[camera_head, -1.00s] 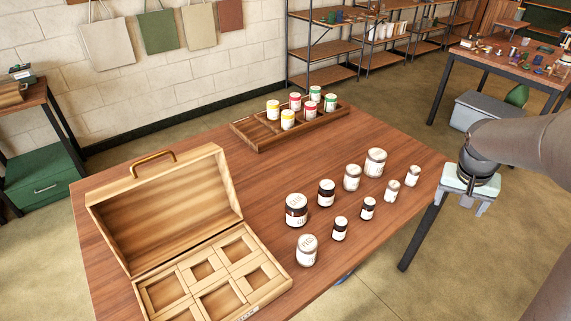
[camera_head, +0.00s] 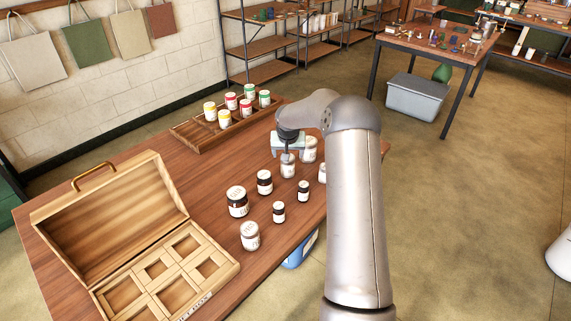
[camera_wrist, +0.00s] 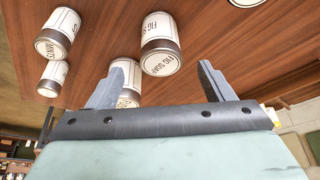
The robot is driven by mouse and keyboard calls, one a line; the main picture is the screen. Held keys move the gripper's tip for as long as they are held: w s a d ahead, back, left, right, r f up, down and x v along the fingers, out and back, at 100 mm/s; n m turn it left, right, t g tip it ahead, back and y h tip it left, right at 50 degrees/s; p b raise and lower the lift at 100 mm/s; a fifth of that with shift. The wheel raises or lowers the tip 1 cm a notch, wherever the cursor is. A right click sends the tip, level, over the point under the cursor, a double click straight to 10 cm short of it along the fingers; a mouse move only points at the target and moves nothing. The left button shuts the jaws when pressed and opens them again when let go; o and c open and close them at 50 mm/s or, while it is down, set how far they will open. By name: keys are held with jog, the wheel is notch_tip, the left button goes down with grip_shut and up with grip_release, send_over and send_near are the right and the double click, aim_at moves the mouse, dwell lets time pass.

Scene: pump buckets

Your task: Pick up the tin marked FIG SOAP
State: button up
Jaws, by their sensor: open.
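In the head view my gripper (camera_head: 288,150) is over the back right group of pale tins (camera_head: 288,168). The lettering there is too small to tell which one is FIG SOAP, and my arm hides part of the group.
Another pale tin (camera_wrist: 126,72) is close by my left finger in the wrist view; a tin lettered MINT (camera_wrist: 58,32) stands farther left. Dark jars (camera_head: 237,201) stand nearby. An open wooden box (camera_head: 120,230) is at left, and a tray (camera_head: 185,136) of coloured tins behind.

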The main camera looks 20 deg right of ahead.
aim_at(288, 164)
jog(key=p+x, duration=0.3)
jog(key=x, duration=0.6)
jog(key=c, duration=1.1)
